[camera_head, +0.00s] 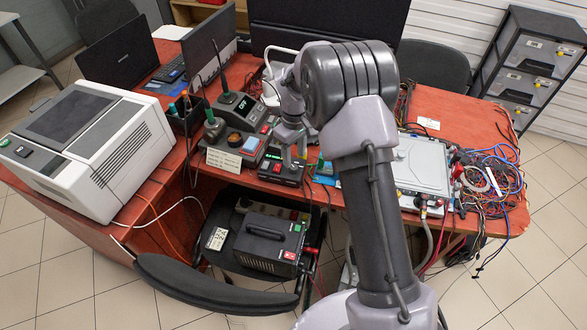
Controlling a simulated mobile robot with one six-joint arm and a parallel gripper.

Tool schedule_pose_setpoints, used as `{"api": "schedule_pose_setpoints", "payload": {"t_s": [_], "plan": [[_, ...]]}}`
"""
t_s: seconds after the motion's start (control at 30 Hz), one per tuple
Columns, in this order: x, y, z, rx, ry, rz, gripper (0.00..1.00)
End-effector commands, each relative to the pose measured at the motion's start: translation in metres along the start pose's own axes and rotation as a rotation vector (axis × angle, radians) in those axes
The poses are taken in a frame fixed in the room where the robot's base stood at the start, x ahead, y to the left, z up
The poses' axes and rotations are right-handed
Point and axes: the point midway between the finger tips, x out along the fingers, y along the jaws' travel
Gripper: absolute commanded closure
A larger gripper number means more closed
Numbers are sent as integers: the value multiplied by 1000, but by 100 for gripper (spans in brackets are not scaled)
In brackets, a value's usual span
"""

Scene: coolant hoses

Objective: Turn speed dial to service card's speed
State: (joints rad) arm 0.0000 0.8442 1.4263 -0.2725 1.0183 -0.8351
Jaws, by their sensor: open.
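A grey control box (250,146) stands on the red desk, with a round dark knob with an orange-brown rim (235,139) on its top. I cannot tell for certain whether this knob is the speed dial. A cream card (224,160) with small writing leans at the box's front left; the writing is too small to read, and I cannot tell if it is the service card. My gripper (294,162) is open, pointing down over a small black unit (281,170) with red and green parts, right of the control box. My arm hides part of the desk behind it.
A large white and grey machine (92,145) fills the desk's left. A silver case (421,165) and tangled wires (490,185) lie at the right. A black chair (215,285) with a dark powered unit (268,240) stands in front. Other labels show on that unit and the desk.

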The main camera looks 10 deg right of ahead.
Motion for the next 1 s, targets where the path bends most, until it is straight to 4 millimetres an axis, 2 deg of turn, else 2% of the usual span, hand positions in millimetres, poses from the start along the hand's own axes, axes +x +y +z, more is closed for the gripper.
{"api": "schedule_pose_setpoints", "payload": {"t_s": [0.03, 0.2, 0.53, 0.57, 0.77, 0.8, 1.0], "plan": [[17, 0, 0, 0, -2, -2, 56], [42, 0, 0, 0, -1, 0, 56], [47, 0, 0, 1, 0, 0, 56], [47, 0, 0, 1, 0, 0, 58], [47, 0, 0, 1, 0, 0, 97], [47, 0, 0, 1, 0, 0, 100], [46, 0, 0, 6, 0, 0, 100]]}}
